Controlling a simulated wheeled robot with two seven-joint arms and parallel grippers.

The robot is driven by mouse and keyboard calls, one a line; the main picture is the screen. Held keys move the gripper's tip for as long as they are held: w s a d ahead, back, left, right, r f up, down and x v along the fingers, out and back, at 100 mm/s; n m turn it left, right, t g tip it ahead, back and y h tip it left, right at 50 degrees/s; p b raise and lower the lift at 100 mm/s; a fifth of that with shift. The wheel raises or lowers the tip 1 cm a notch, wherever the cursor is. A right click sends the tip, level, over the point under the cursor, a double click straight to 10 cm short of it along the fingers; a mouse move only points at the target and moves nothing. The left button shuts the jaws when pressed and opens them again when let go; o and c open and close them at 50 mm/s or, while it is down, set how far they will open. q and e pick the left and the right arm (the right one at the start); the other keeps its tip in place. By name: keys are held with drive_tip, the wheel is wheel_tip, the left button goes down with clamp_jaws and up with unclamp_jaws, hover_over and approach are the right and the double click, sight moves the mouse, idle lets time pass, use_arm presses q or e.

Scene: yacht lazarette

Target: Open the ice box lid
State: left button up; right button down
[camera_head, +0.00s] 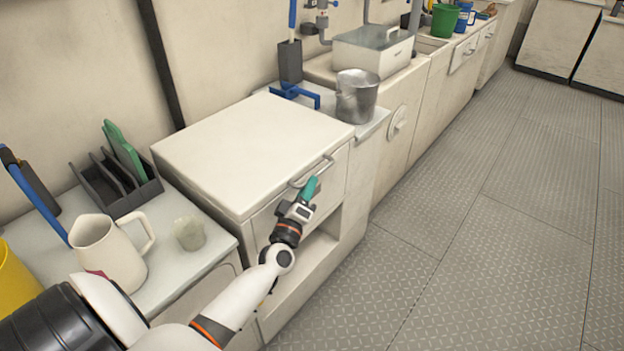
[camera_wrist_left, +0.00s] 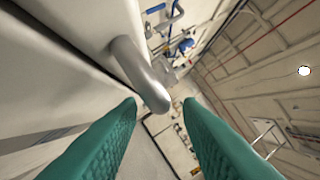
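The ice box lid (camera_head: 255,145) is a flat cream panel on a cream cabinet in the middle of the head view, and it lies shut. A metal bar handle (camera_head: 325,166) runs along its front edge. My left gripper (camera_head: 311,187) is at the front of the box, close by the handle. In the left wrist view its two green fingers (camera_wrist_left: 159,106) are spread apart with nothing gripped. The rounded grey handle (camera_wrist_left: 150,85) reaches down toward the gap between the fingertips; contact cannot be told. My right gripper is out of view.
A white pitcher (camera_head: 108,250), a small cup (camera_head: 189,233) and a dark rack (camera_head: 113,190) stand on the counter at left. A metal bucket (camera_head: 356,97) stands beyond the box. The plated floor (camera_head: 480,230) at right is clear.

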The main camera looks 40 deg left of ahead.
use_arm(q)
drive_tip(key=shift+x, duration=1.8)
drive_tip(key=shift+f, duration=0.1)
clamp_jaws()
